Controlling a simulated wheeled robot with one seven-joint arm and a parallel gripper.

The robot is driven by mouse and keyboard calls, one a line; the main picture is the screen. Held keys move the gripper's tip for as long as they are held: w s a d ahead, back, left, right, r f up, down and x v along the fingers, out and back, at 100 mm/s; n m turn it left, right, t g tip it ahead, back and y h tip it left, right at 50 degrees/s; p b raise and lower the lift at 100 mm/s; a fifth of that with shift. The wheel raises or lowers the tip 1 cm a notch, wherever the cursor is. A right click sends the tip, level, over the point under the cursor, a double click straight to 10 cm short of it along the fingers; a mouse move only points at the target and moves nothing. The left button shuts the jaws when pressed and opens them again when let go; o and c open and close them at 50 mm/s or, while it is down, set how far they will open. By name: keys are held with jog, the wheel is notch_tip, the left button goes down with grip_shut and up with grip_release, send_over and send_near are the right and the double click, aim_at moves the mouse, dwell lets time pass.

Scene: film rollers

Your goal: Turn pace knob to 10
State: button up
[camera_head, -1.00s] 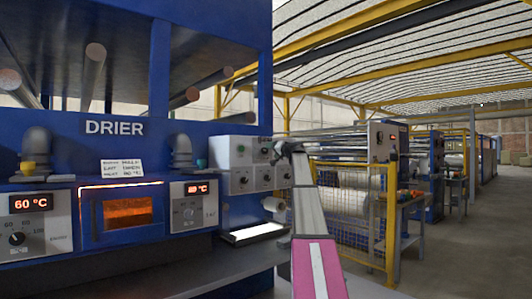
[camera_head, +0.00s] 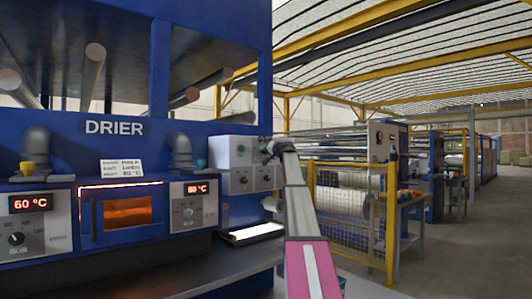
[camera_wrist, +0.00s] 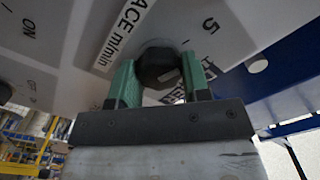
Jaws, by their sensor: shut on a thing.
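The pace knob (camera_wrist: 158,62) is a dark faceted knob on a light panel beside the printed label "PACE m/min" (camera_wrist: 122,33). My gripper (camera_wrist: 158,78) is shut on the knob, with one green finger on each side. In the head view my gripper (camera_head: 270,150) is at the right part of the grey control box (camera_head: 226,153). The knob is hidden there behind my arm. The knob's pointer and the 10 mark cannot be made out.
An ON/OFF switch label (camera_wrist: 28,27) is on the same panel. The blue drier (camera_head: 115,160) with its displays stands left. A yellow fence (camera_head: 345,220) and open floor lie right.

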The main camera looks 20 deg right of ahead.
jog(key=shift+m, duration=0.3)
jog(key=shift+f+m, duration=0.1)
jog(key=shift+m, duration=4.4)
jog(key=o, duration=0.9)
jog(key=shift+d, duration=0.1)
jog(key=shift+s, duration=0.15)
jog(key=v, duration=1)
jog(key=shift+s+d, duration=0.1)
jog(key=shift+s, duration=0.2)
